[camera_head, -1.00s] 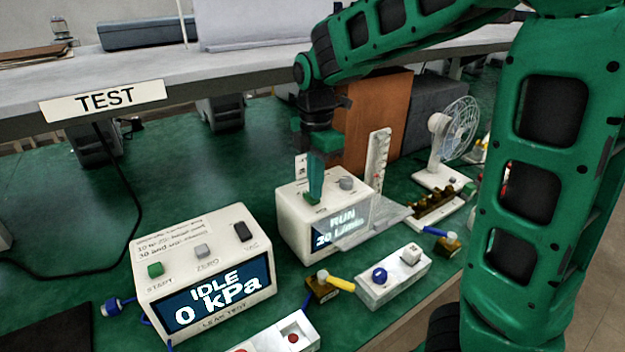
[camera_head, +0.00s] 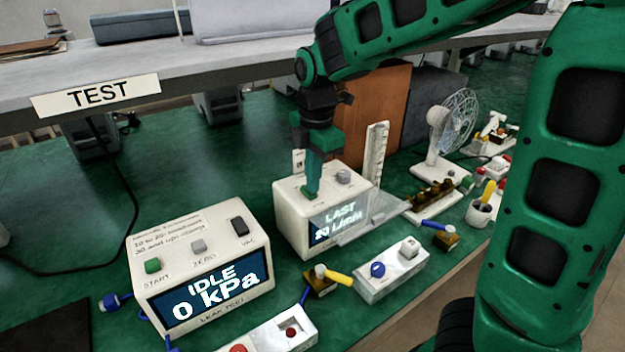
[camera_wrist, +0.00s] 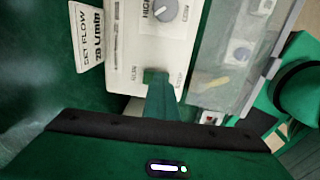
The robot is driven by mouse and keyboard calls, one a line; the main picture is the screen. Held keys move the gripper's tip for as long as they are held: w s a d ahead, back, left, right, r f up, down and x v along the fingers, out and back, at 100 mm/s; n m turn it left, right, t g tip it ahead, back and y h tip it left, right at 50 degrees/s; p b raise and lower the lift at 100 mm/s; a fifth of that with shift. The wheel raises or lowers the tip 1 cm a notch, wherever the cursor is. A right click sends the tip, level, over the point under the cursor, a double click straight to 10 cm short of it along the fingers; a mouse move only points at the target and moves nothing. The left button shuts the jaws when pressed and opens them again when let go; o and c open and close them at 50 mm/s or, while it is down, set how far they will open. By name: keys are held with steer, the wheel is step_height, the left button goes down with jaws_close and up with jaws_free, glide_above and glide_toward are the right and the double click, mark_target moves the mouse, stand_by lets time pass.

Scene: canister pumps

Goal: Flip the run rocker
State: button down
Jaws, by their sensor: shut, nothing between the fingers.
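The white pump box (camera_head: 290,218) stands in the middle of the green bench, its display (camera_head: 335,225) showing "LAST" above a blurred flow reading. On its top are a small green control (camera_head: 308,196), which looks like the run rocker, and a grey knob (camera_head: 343,177). My gripper (camera_head: 312,188) points down, shut and empty, its tips at the green control. I cannot tell whether they touch it. In the wrist view, the green control (camera_wrist: 155,75) shows at the end of my fingers (camera_wrist: 162,100), partly hidden by them. The knob (camera_wrist: 165,10) is above.
A leak tester (camera_head: 205,275) reading "IDLE 0 kPa" stands front left. A clear panel (camera_head: 375,215) juts from the pump box's right side. A small switch box (camera_head: 390,270), a fan (camera_head: 445,130) and an orange-brown board (camera_head: 375,115) are nearby. The shelf (camera_head: 230,65) runs behind.

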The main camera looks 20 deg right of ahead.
steer(key=shift+w, duration=0.35)
steer(key=shift+w+a+f, duration=0.1)
steer(key=shift+w+f, duration=0.05)
steer(key=shift+w, duration=0.1)
steer(key=shift+w+r, duration=0.25)
steer(key=shift+r, duration=0.15)
step_height(320, 180, up, 14)
steer(key=s, duration=0.1)
steer(key=shift+s+f, duration=0.15)
steer(key=shift+f, duration=0.1)
